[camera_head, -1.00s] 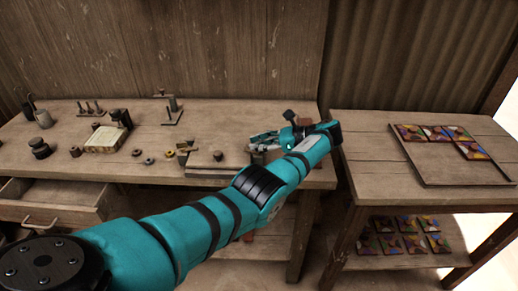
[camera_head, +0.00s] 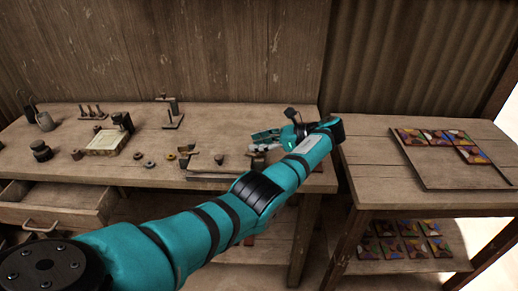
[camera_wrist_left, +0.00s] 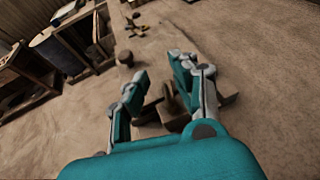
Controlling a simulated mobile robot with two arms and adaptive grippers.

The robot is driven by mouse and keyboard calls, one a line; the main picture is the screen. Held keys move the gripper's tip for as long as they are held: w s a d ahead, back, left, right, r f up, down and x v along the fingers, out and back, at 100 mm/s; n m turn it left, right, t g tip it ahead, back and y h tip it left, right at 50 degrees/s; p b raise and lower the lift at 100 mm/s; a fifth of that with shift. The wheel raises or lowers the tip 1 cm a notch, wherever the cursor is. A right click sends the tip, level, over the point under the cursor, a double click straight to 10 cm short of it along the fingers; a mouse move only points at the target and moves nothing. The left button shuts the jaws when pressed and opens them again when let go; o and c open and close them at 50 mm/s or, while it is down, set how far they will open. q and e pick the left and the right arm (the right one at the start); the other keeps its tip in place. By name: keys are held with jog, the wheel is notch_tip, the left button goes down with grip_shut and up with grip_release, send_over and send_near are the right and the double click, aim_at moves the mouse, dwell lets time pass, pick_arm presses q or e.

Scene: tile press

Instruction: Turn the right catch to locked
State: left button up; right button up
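The low tile press (camera_head: 205,176) lies at the front edge of the workbench, with small upright dark parts on it. A small brown upright part (camera_head: 258,162), seemingly the right catch, stands at its right end, partly hidden by my left arm. My left gripper (camera_head: 265,142) is over that end with its fingers pointing left. In the left wrist view my left gripper (camera_wrist_left: 160,85) has its two fingers spread, and a dark upright post (camera_wrist_left: 169,98) shows between them. I cannot tell whether either finger touches it. The catch's lock position is not readable. My right gripper is not in view.
The workbench (camera_head: 230,119) carries a pale block (camera_head: 104,140), a small stand (camera_head: 172,115), small rings and dark weights on its left. A drawer (camera_head: 60,208) is open at the front left. A side table with a tray (camera_head: 435,175) of coloured tiles stands right.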

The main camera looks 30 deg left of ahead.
aim_at(259, 154)
pick_arm(q)
notch_tip(259, 154, up, 8)
jog(key=shift+f, duration=0.2)
dwell(0.5)
